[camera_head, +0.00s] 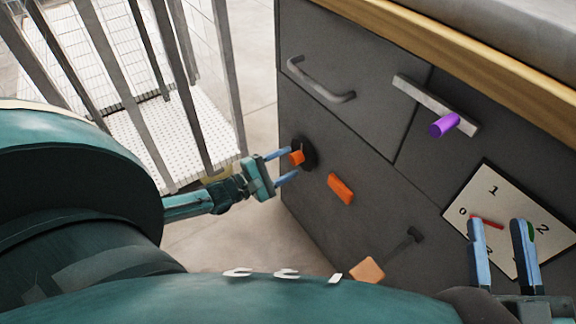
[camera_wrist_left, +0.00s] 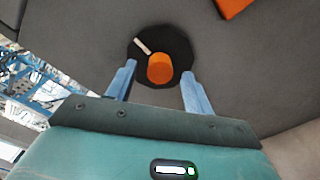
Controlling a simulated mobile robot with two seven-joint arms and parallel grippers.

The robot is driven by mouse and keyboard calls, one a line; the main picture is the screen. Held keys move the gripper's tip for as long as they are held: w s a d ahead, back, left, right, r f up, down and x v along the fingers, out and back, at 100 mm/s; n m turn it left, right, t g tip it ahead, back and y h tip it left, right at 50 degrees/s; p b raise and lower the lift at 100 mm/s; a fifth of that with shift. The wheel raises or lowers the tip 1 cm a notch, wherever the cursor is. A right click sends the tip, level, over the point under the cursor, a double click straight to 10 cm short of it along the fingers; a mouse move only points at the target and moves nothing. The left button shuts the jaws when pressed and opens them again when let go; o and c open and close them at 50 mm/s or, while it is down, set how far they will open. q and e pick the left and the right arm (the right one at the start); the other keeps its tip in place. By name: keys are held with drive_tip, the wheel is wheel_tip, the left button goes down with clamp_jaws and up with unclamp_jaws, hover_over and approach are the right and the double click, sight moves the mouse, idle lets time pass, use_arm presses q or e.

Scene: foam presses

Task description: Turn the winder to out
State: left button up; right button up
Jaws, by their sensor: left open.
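A round black disc (camera_head: 309,152) with an orange knob (camera_head: 296,157) sits on the grey cabinet front; I take it for the winder. In the left wrist view the disc (camera_wrist_left: 178,44) carries a short white mark at its upper left, and the orange knob (camera_wrist_left: 160,68) stands out from it below centre. My left gripper (camera_head: 290,163) is open, its blue fingers on either side of the knob, with gaps showing in the left wrist view. My right gripper (camera_head: 497,224) is open and empty in front of a numbered plate. No "out" label is readable.
Nearby on the cabinet are an orange block (camera_head: 340,189), a grey bar handle (camera_head: 320,82), a bar with a purple knob (camera_head: 444,125), a dark lever with a tan end (camera_head: 367,269), and the numbered plate (camera_head: 500,192) with a red pointer. Metal railings (camera_head: 120,85) stand at left.

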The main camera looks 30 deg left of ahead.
use_arm(q)
drive_tip(key=shift+w+d, duration=0.25)
drive_tip(key=shift+w, duration=0.25)
use_arm(e)
drive_tip(key=shift+w+r+y, duration=0.15)
drive_tip(key=shift+r+y, duration=0.15)
drive_tip(key=shift+r, duration=0.1)
use_arm(q)
drive_tip(key=c, duration=1)
drive_tip(key=shift+o, duration=0.2)
